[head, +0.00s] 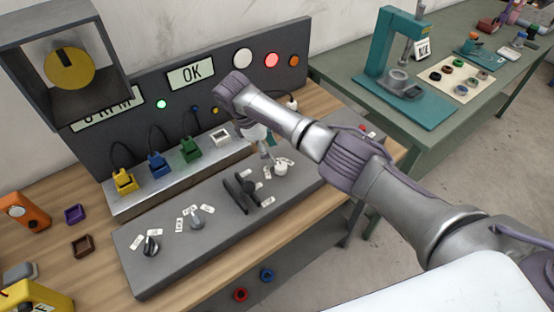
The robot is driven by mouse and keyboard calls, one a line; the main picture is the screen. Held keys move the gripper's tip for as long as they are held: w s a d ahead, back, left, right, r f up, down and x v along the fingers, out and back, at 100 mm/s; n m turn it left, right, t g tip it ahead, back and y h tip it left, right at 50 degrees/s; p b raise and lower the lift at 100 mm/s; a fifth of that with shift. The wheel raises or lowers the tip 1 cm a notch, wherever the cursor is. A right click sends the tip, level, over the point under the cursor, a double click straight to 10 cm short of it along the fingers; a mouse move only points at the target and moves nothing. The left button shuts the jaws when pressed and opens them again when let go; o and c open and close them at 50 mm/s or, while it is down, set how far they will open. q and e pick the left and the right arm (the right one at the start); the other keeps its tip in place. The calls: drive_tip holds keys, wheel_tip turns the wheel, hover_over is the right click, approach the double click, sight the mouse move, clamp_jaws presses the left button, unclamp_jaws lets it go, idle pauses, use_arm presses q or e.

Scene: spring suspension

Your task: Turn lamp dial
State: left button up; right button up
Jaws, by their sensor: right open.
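A grey control panel (188,250) lies on the wooden bench. At its right end is a small white round dial (281,169) with little white labels around it; the label text is too small to read. Two grey knobs, one at the left end (151,246) and one near the middle (196,218), also have labels, and a black handle (240,190) sits between them and the white dial. My right gripper (267,156) points down just above and left of the white dial, open; its fingers are small and partly hidden by my wrist. My left gripper is not in view.
Yellow (123,182), blue (158,166) and green (191,148) connectors stand on a ledge behind the panel. A green table (440,138) with a teal press stands at right.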

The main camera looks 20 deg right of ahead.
drive_tip(key=v, duration=0.5)
drive_tip(key=shift+r, duration=0.2)
drive_tip(key=shift+s+f, duration=0.1)
drive_tip(key=shift+f, duration=0.05)
